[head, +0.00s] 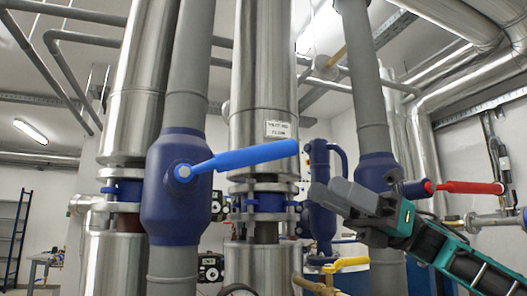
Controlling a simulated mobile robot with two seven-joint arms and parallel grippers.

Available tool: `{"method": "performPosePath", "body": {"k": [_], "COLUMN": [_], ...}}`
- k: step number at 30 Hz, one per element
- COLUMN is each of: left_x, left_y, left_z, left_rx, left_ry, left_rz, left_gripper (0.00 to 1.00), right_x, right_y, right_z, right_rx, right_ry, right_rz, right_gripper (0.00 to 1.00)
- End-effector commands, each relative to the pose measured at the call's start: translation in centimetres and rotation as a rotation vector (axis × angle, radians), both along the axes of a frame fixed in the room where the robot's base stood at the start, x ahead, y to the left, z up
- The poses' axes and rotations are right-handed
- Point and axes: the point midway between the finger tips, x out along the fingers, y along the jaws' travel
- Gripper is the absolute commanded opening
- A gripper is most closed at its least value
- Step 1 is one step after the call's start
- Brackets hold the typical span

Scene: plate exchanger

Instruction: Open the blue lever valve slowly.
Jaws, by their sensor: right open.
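The blue lever (245,157) is joined by a round pivot to the dark blue valve body (160,215) on a grey vertical pipe. It points right and slightly up from the pivot, across the pipe's direction, and its free end is clear of any gripper. My right gripper (330,192) comes in from the lower right. It is open and empty, with its grey fingers below and to the right of the lever's free end, apart from it in the picture. My left gripper is not in view.
A second dark blue valve with a red lever (468,187) is at the right, behind my right arm. A yellow lever (346,264) sits below my gripper. A labelled steel duct (262,75) stands behind the blue lever. A blue rack (18,235) is far left.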

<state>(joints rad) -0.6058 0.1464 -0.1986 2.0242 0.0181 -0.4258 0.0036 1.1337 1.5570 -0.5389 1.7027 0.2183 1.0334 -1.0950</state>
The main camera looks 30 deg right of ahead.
Motion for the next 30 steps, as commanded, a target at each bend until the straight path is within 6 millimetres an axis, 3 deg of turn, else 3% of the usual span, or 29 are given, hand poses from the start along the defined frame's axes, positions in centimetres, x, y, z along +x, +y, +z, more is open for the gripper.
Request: {"method": "performPosePath", "body": {"k": [18, 30], "left_x": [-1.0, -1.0], "left_y": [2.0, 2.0], "left_z": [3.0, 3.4], "left_rx": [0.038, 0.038], "left_ry": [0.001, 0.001], "left_rz": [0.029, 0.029], "left_gripper": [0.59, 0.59], "right_x": [2.3, 2.7], "right_y": [9.9, 11.1], "right_z": [4.7, 4.8], "right_rx": [0.001, 0.000], "right_ry": [-0.006, -0.004], "right_rz": [0.000, -0.005], "right_gripper": [0.44, 0.44]}}
